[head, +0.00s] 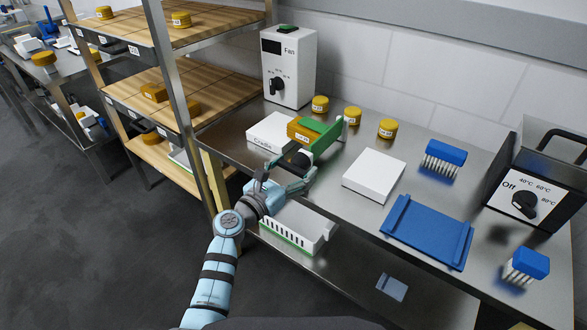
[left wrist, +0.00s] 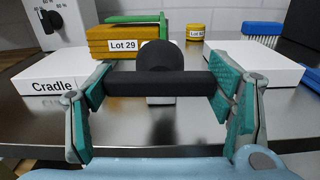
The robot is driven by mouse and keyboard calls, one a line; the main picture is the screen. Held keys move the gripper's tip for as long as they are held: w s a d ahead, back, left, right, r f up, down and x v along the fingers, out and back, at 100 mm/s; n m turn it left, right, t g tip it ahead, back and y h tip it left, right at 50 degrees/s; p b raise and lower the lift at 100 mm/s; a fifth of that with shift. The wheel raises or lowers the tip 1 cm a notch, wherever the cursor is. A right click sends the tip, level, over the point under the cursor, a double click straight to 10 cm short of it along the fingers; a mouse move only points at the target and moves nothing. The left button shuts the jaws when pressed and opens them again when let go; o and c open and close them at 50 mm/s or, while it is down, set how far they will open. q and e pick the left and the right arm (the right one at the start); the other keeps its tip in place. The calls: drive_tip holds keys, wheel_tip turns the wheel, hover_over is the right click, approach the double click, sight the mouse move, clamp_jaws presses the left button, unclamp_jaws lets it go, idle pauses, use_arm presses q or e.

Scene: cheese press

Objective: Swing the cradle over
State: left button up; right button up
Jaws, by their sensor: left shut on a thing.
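The white block labelled "Cradle" (head: 262,132) sits on the steel bench; it also shows at the left of the left wrist view (left wrist: 52,84). Beside it is a green part (head: 322,137), with a yellow block (head: 305,130) against it, labelled "Lot 29" in the left wrist view (left wrist: 122,44). A black T-shaped handle (left wrist: 160,82) is on the near side. My left gripper (head: 281,179) reaches in from the front, its two pads at the ends of the black bar, shut on it. How the handle joins the green part is hidden. My right gripper is not in view.
A white block (head: 374,176) and a blue tray (head: 428,232) lie to the right. Blue brushes (head: 444,158) and a dial heater box (head: 525,200) stand farther right. A fan control box (head: 289,66) and several yellow tubs (head: 353,116) stand behind. A wooden-shelf rack (head: 190,100) is close at left.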

use_arm(q)
drive_tip(key=shift+m, duration=0.3)
drive_tip(key=shift+f+m+b, duration=0.1)
drive_tip(key=shift+m+b, duration=0.5)
drive_tip(key=shift+m, duration=2.5)
drive_tip(key=o, duration=1.7)
